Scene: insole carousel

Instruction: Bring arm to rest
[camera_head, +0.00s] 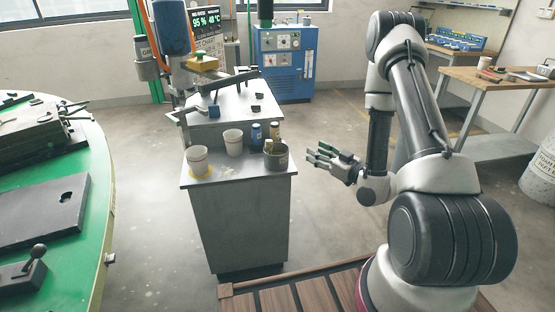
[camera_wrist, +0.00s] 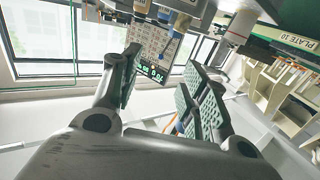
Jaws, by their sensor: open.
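My gripper (camera_head: 334,160) is open and empty in the head view, held in the air to the right of the grey cabinet. Its fingers point left, toward the cabinet. My arm is folded, with the elbow high at the upper right and the forearm hanging down.
A grey cabinet (camera_head: 245,225) carries white cups (camera_head: 197,158), small bottles and a grey pot (camera_head: 276,155). A green round table (camera_head: 85,250) stands at left. A blue machine (camera_head: 283,62) and a wooden workbench (camera_head: 500,80) stand behind.

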